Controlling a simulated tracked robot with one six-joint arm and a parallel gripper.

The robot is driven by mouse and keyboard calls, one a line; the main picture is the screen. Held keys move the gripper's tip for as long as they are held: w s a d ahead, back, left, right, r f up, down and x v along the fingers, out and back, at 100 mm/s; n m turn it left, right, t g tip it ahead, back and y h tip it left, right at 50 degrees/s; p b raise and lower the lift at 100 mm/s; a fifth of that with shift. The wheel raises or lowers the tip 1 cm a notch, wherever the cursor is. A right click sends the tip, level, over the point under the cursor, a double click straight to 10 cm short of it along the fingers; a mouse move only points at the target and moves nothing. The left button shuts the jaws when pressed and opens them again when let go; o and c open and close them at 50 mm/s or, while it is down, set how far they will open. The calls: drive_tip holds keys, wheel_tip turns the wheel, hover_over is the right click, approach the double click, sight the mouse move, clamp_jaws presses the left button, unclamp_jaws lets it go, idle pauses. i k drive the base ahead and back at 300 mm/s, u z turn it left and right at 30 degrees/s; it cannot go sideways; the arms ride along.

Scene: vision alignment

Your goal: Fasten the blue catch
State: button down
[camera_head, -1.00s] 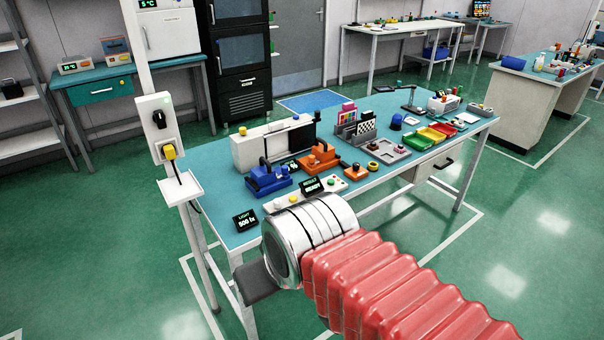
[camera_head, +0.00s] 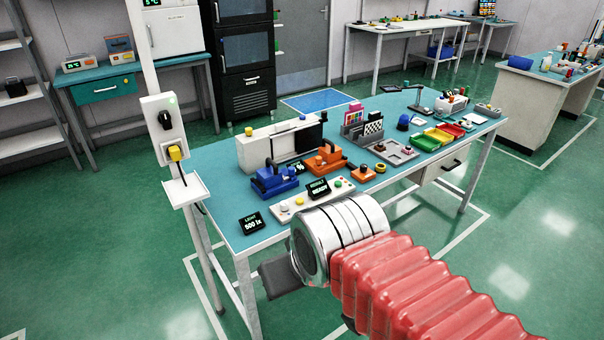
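The blue catch (camera_head: 273,181) is a blue block with a dark lever on the near left part of the teal-topped bench (camera_head: 222,190). My gripper (camera_head: 279,277) is a dark piece at the end of my silver wrist, in front of the bench's near edge and well apart from the blue catch. Its fingers are mostly hidden behind the wrist, so their opening does not show.
A button panel (camera_head: 312,200) with a READY display stands in front of the catches. A white post with a switch box (camera_head: 163,130) rises at the left. Colored trays (camera_head: 431,139) lie farther right.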

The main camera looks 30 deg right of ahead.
sight(291, 175)
drive_tip(key=i, duration=0.95)
drive_tip(key=u, duration=0.05)
